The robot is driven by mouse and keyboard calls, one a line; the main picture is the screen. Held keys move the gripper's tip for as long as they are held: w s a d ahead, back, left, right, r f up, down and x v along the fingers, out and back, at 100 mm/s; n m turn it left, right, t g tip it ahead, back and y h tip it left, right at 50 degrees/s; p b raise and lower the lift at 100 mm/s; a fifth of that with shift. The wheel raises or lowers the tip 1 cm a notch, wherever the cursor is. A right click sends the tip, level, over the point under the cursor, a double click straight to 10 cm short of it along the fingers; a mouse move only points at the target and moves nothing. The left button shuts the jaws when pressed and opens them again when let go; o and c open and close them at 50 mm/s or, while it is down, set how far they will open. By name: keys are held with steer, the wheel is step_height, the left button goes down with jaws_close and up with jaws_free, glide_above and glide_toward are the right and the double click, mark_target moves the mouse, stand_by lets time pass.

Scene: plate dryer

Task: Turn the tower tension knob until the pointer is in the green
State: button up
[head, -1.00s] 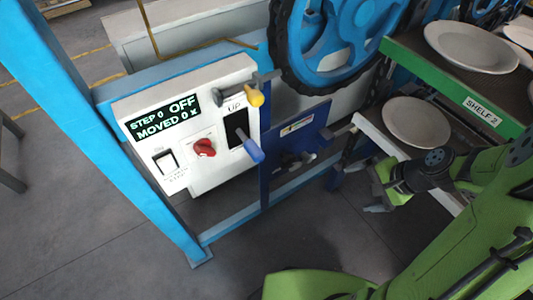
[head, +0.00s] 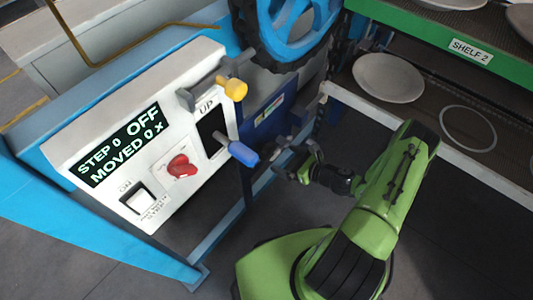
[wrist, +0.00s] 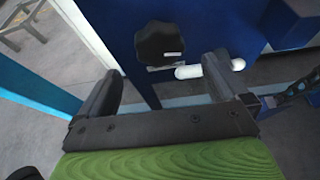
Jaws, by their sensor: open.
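A black lobed knob (wrist: 160,43) with a small white mark sits on a dark blue panel (wrist: 120,22) in the wrist view. My gripper (wrist: 163,68) is open and empty, its fingers apart on either side of the line to the knob. The knob is ahead of the fingertips; whether they touch it I cannot tell. In the head view my gripper (head: 285,160) is beside the blue panel (head: 262,128), right of the blue lever handle. The knob is not clear there.
A white control box (head: 150,130) carries a display reading OFF, a red knob (head: 181,167), a yellow-ended lever (head: 234,89) and a blue-handled lever (head: 243,153). A white rod with a rounded end (wrist: 208,69) is close to my right finger. Shelves with plates (head: 388,78) stand at right.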

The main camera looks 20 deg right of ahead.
mark_target(272, 153)
steer(key=b+x, duration=0.2)
steer(key=x, duration=0.6)
steer(key=shift+w+a, duration=0.25)
steer(key=c, duration=0.9)
steer(key=m+g+y+b, duration=0.1)
steer(key=m+y, duration=0.1)
steer(key=m, duration=0.1)
steer(key=shift+c, duration=0.2)
steer(key=o, duration=0.9)
steer(key=shift+o, duration=0.2)
steer(key=p+v, duration=0.4)
steer(key=v, duration=1.1)
steer(key=shift+s+d, duration=0.25)
steer(key=shift+d, duration=0.05)
steer(key=shift+r, duration=0.1)
